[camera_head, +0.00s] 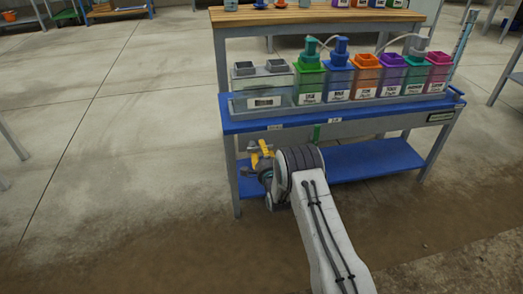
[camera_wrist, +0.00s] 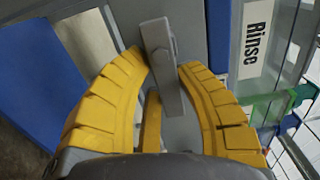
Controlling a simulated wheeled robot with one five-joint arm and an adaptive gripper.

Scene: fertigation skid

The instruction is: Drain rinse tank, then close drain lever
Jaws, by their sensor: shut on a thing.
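The rinse tank (camera_head: 264,101) is the clear-walled grey tank at the left end of the blue bench. Its "Rinse" label (camera_wrist: 257,37) is readable in the wrist view, turned on its side. The grey drain lever (camera_wrist: 163,50) stands between the yellow fingers of my gripper (camera_wrist: 165,75), which is shut on it. In the head view my gripper (camera_head: 261,154) is below the bench's front left edge, and my arm hides part of that area. The lever is not clear there. I cannot tell the water level or whether the drain is open.
The blue bench top (camera_head: 345,116) carries a row of coloured tanks, with a green tank (camera_head: 308,84) beside the rinse tank. A blue lower shelf (camera_head: 372,157) lies behind my arm. A bench leg (camera_head: 232,180) stands close to my gripper. The floor at left (camera_head: 110,150) is clear.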

